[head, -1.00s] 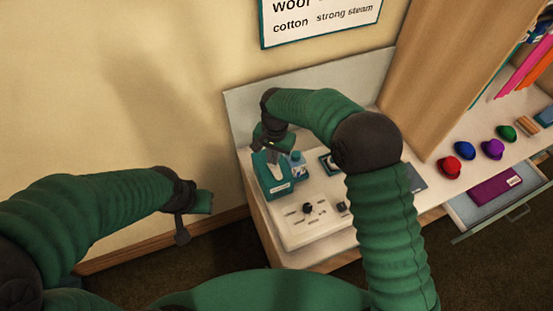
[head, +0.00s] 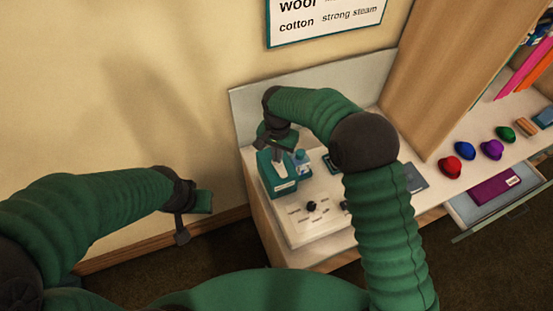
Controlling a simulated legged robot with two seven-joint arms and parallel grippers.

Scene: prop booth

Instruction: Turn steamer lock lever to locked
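The steamer appears to be the teal unit with a white label (head: 283,184) on the white control panel (head: 325,228) at the counter's left end. My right gripper (head: 283,146) reaches down from above onto the top of this unit. It covers the upper part of the unit, and I cannot make out the lock lever or whether the fingers touch it. The finger gap is too small and dark to read. My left gripper (head: 193,218) hangs in the air at the left, away from the counter, and its finger opening is unclear.
A black knob (head: 311,206) is on the panel. Several coloured hats (head: 491,149) and an open drawer (head: 470,207) are at the right. My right forearm hides part of the counter.

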